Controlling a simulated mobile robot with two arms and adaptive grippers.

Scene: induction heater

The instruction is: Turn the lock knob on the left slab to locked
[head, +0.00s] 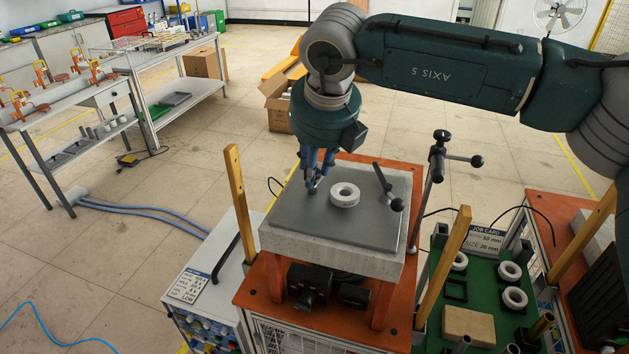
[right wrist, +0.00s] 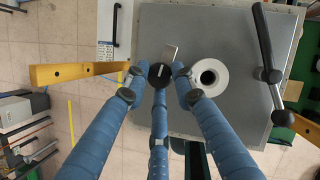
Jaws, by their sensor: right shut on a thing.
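The left slab (head: 285,217) is a thick grey block with a flat top on an orange stand. My right gripper (head: 313,186) reaches down to the left part of its top. In the right wrist view its three blue fingers close around a small round black knob (right wrist: 161,72) with a pale mark. A short grey metal tab (right wrist: 171,52) shows just beyond the knob. In the head view the fingers mostly hide the knob. My left gripper is in neither view.
A white ring (head: 345,194) lies on the slab, right of my fingers. Wooden posts (head: 238,190) rise beside the stand. A green tray (head: 487,285) with more rings is to the right.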

